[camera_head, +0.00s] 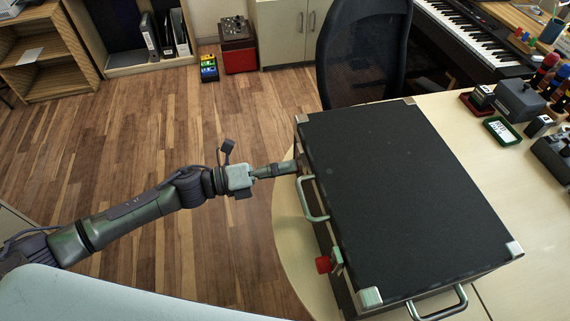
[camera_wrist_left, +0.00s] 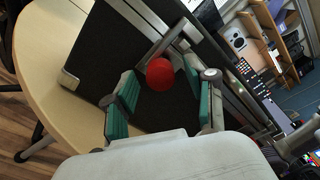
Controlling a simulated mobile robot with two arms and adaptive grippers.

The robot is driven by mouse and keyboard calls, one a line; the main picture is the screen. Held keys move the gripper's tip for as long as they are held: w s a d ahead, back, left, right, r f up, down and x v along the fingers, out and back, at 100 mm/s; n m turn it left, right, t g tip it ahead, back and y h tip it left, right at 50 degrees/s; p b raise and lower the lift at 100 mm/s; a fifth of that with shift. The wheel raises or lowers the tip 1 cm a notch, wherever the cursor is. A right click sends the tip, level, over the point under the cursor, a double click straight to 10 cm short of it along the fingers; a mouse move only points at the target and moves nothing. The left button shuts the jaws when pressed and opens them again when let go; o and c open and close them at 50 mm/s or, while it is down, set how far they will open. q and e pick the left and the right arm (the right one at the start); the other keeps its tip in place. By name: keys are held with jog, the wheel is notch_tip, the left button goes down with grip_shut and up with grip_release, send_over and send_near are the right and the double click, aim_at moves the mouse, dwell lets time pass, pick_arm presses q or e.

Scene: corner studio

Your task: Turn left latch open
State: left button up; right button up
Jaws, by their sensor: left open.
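A large black case (camera_head: 405,200) with silver corners lies shut on the pale table. Its near-left side carries a metal handle (camera_head: 311,199) and a latch with a red knob (camera_head: 323,264). My left gripper (camera_head: 292,167) is at that side, beyond the handle and away from this latch. In the left wrist view, my open left gripper (camera_wrist_left: 167,92) has its teal pads either side of a round red knob (camera_wrist_left: 160,73) on the case side. I cannot tell whether they touch it. In the head view the gripper hides this second knob. My right gripper is not in view.
The table (camera_head: 292,235) has a curved edge at the left. A second handle (camera_head: 440,304) sticks out at the case's front. A dark chair (camera_head: 362,55) stands behind the case. Small items, including a grey box (camera_head: 520,99), crowd the table's right side. Open wooden floor lies left.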

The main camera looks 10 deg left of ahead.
pick_arm(q)
jog(key=shift+d, duration=0.15)
grip_shut()
jog(key=shift+n, duration=0.3)
jog(key=shift+n+p, duration=3.9)
jog(key=shift+n, duration=3.9)
jog(key=shift+f, duration=0.1)
